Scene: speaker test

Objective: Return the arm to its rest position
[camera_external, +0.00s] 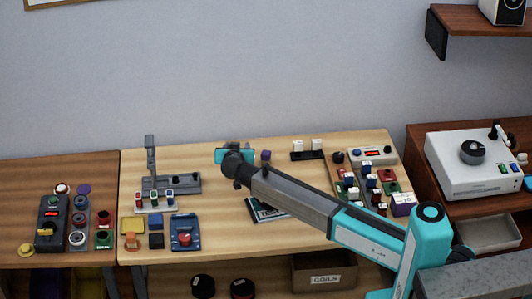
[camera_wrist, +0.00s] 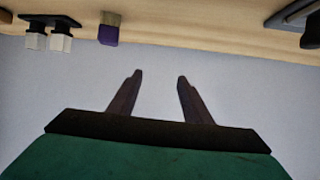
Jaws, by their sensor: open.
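My arm reaches from the lower right of the external view, up and left over the middle of the wooden workbench (camera_external: 300,150). Its end, with a teal part at the gripper (camera_external: 235,157), is above the back middle of the bench; the fingers are hard to make out there. In the wrist view my gripper (camera_wrist: 158,78) is open, with two dark fingers apart and nothing between them. Behind the fingers is plain grey wall. The wrist view appears upside down, with the bench edge along the top.
A grey test stand (camera_external: 165,184) is left of my gripper. A black holder with white blocks (camera_external: 307,148) and a purple block (camera_external: 266,155) are to its right; the purple block also shows in the wrist view (camera_wrist: 109,30). Control boxes (camera_external: 371,156) crowd the right. A white device (camera_external: 470,165) stands beyond.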

